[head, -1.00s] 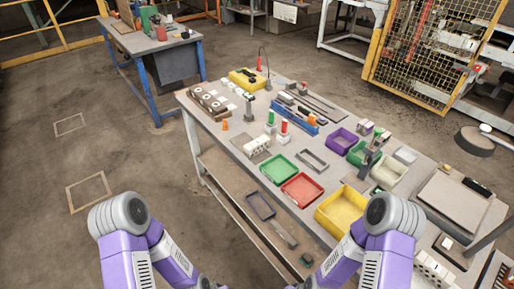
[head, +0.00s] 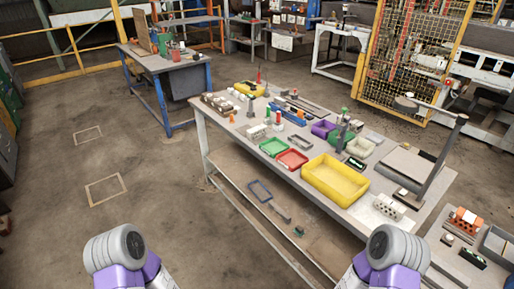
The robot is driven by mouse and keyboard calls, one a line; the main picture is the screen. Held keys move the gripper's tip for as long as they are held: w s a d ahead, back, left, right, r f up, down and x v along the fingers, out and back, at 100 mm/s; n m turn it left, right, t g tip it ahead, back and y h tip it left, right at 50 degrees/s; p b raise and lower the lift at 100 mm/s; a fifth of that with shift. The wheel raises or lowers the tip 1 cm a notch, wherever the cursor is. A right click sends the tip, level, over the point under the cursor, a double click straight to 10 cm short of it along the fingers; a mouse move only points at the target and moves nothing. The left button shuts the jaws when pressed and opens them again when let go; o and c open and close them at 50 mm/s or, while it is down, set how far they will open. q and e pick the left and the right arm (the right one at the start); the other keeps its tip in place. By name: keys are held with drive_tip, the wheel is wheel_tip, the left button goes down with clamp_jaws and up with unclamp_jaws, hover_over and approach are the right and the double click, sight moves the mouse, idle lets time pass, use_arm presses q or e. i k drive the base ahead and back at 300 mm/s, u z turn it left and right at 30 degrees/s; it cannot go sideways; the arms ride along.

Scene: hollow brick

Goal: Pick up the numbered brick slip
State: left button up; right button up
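No brick slip with a readable number can be picked out at this size. An orange hollow brick (head: 465,220) stands at the right end of the work area. A pale block with holes (head: 390,206) sits on the long workbench (head: 330,207) near its front right. Another pale block (head: 257,132) stands toward the bench's far left. My two purple and grey arms show only at the bottom edge. Both grippers are out of the picture.
A yellow tray (head: 334,181), red tray (head: 291,160) and green tray (head: 273,147) line the bench's front. A dark post (head: 443,158) rises at its right. A blue-legged table (head: 166,62) stands behind left. The floor at left (head: 85,225) is mostly clear.

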sight(258, 132)
drive_tip(key=u, duration=0.8)
drive_tip(key=i, duration=1)
drive_tip(key=u, duration=0.45)
drive_tip(key=i, duration=1.55)
drive_tip(key=z, duration=0.85)
